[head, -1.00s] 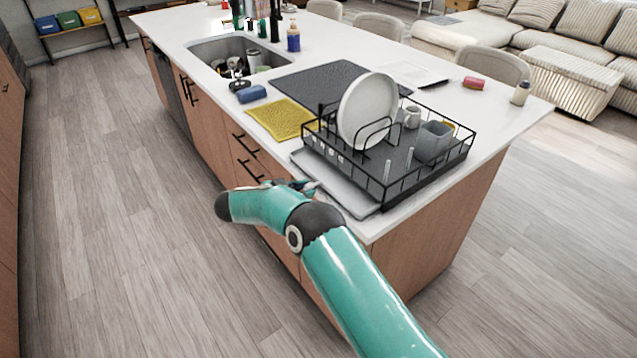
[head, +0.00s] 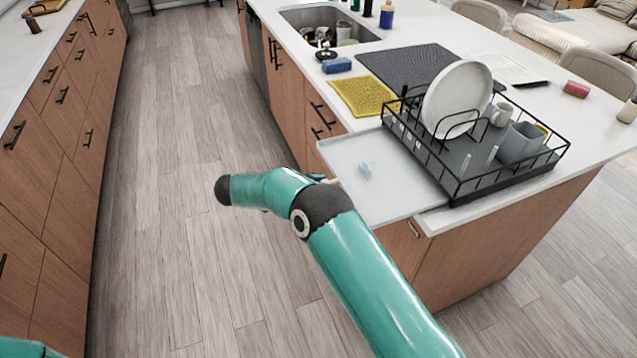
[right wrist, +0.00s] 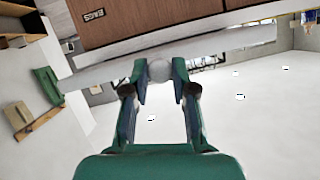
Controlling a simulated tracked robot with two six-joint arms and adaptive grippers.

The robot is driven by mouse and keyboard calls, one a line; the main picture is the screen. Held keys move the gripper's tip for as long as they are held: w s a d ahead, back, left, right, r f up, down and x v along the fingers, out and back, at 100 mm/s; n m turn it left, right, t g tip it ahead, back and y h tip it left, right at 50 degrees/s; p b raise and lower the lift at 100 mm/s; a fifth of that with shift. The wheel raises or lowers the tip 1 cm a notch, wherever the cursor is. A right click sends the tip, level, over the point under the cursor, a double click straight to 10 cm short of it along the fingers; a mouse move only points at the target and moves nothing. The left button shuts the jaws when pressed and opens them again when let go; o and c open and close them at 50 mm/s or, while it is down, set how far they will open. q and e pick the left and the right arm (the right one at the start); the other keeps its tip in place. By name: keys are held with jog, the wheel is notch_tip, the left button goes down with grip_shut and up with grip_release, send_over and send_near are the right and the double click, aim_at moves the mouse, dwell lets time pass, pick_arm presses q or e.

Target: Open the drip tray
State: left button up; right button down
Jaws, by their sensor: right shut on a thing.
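The drip tray (head: 345,158) is a flat, light grey tray under the black dish rack (head: 455,190). In the head view it sticks out well past the rack on the left, over the counter edge. A small bluish wet-looking patch (head: 365,170) lies on it. My right gripper (right wrist: 160,75) is shut on a small rounded grey part in the right wrist view, apparently the tray's grip. In the head view that gripper is mostly hidden behind my teal arm, beside the tray's outer edge. My left gripper is out of view.
The rack holds a white plate (head: 458,98), a mug (head: 501,113) and a grey cup (head: 521,143). A yellow mat (head: 362,96), blue sponge (head: 337,65) and sink (head: 330,20) lie beyond. The aisle floor (head: 190,180) on the left is free.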

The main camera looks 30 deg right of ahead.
jog(key=c, duration=0.9)
grip_release()
jog(key=shift+c, duration=0.2)
jog(key=v, duration=1.2)
jog(key=shift+w+f, duration=0.1)
